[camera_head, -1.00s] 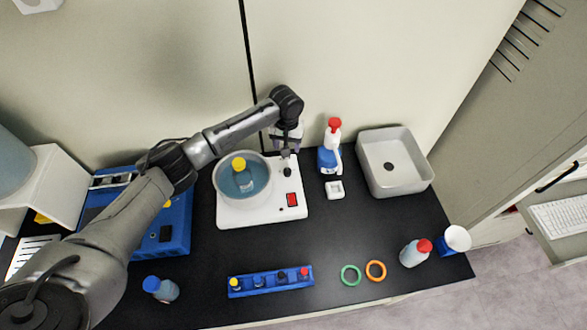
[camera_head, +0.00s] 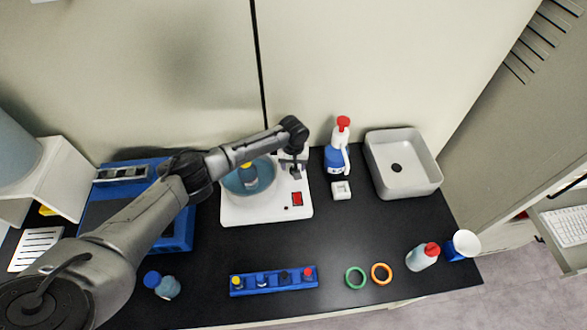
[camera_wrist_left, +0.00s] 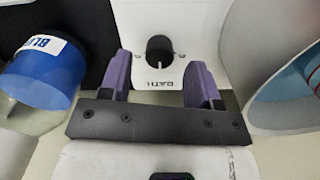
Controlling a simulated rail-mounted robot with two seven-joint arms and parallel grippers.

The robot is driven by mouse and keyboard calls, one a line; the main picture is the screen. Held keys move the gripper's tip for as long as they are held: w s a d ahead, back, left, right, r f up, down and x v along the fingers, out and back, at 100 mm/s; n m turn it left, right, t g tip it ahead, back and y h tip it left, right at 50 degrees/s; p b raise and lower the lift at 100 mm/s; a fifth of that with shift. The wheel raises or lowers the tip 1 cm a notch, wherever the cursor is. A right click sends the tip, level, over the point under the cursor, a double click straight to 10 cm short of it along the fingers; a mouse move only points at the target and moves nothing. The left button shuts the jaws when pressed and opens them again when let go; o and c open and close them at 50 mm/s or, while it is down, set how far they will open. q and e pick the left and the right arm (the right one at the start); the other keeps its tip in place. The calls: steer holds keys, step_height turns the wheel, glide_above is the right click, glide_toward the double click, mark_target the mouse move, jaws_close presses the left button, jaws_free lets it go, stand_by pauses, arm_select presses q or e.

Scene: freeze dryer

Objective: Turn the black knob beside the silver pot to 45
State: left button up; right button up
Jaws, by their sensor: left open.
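The black knob (camera_wrist_left: 160,50) sits on a white panel marked "BATH" in the left wrist view, with its light pointer mark near the bottom. The silver pot (camera_head: 226,184) sits on the white heating bath (camera_head: 262,211) in the head view, left of my left gripper (camera_head: 292,165). The pot's curved wall (camera_wrist_left: 272,110) also shows at the right of the wrist view. My left gripper's purple fingers (camera_wrist_left: 160,75) are open, one to each side of the knob in the picture. I cannot tell whether they touch it. My right gripper is not in view.
A blue-and-white spray bottle (camera_head: 336,160) with a red top stands right of the bath, near a small white dish (camera_head: 341,190). A white basin (camera_head: 411,185) stands further right. A blue rack (camera_head: 273,284) and two rings lie in front.

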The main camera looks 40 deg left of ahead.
arm_select(q)
steer(key=shift+f, duration=1.05)
steer(key=shift+c, duration=0.5)
steer(key=c, duration=0.8)
